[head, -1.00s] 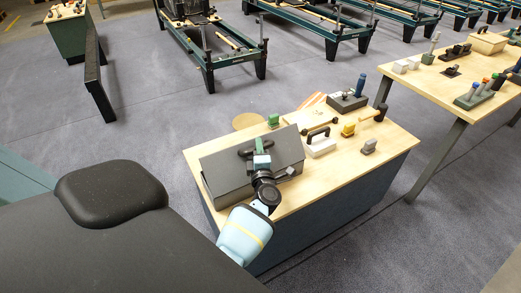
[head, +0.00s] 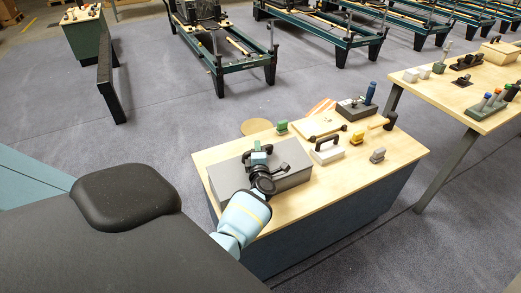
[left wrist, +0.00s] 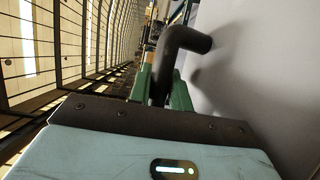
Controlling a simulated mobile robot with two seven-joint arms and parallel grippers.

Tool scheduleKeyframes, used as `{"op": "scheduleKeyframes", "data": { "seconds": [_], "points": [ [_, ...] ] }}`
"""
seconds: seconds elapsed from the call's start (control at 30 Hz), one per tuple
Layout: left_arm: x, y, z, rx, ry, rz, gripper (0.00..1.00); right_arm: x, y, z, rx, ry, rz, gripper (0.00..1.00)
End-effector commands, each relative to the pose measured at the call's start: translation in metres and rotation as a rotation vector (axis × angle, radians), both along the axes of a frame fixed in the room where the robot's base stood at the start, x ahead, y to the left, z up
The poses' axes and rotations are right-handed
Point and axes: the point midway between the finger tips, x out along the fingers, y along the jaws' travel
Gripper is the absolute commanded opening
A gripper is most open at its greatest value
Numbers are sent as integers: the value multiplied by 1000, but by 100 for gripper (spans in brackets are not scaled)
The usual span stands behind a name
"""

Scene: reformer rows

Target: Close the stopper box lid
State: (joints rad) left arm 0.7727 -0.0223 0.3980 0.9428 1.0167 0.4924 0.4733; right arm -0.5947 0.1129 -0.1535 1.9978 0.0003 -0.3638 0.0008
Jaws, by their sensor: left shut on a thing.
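The grey stopper box (head: 292,183) sits at the near left of the wooden table. Its lid (head: 228,176) lies down over the box; a small gap at its edge cannot be ruled out. My left gripper (head: 258,153) is on top of the lid, shut on the dark lid handle (head: 247,156). In the left wrist view, the bent dark handle (left wrist: 178,45) passes between the green fingers of the gripper (left wrist: 162,92). My left forearm hides part of the box's front. My right gripper is not in view.
On the same table (head: 340,178) stand a white block with a dark handle (head: 327,153), a yellow block (head: 357,137), a grey block (head: 377,155), a green block (head: 282,127) and a dark tray with a blue bottle (head: 369,93). A second table (head: 440,92) stands at the right.

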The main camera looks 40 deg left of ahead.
Motion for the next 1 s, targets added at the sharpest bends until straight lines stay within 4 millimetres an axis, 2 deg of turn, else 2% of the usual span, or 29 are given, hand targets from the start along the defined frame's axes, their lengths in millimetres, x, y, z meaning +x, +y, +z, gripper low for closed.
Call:
{"op": "scheduleKeyframes", "data": {
  "seconds": [0.4,0.67,1.0],
  "points": [
    [5,10,-23,-206,87,-3,0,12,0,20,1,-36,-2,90],
    [5,11,-31,-251,108,-6,0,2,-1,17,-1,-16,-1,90],
    [5,10,-34,-256,113,-6,0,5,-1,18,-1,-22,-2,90]
  ]
}}
